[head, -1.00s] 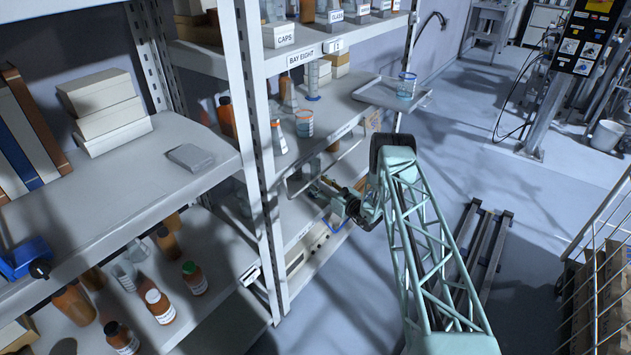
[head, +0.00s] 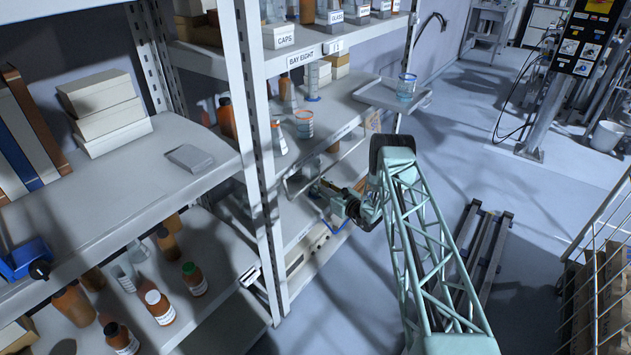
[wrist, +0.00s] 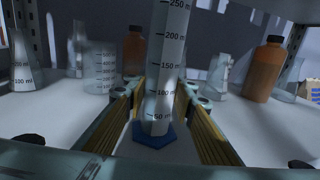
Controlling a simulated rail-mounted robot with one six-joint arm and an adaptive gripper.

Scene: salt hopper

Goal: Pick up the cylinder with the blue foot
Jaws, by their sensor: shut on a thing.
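A clear graduated cylinder (wrist: 164,60) with a blue foot (wrist: 153,136) stands upright between the yellow-padded fingers of my gripper (wrist: 160,98) in the wrist view. The gripper is shut on its lower body, above the foot. Its top is cut off by the frame. I cannot tell whether the foot touches the shelf. In the head view my gripper (head: 332,190) reaches in at a lower shelf of the rack, and the held cylinder is hard to make out there.
In the wrist view a clear beaker (wrist: 99,68) and a brown bottle (wrist: 133,52) stand behind at left. A larger brown bottle (wrist: 265,70) and glass flasks stand at right. A rack post (head: 258,150) stands left of my gripper in the head view. Open floor lies right.

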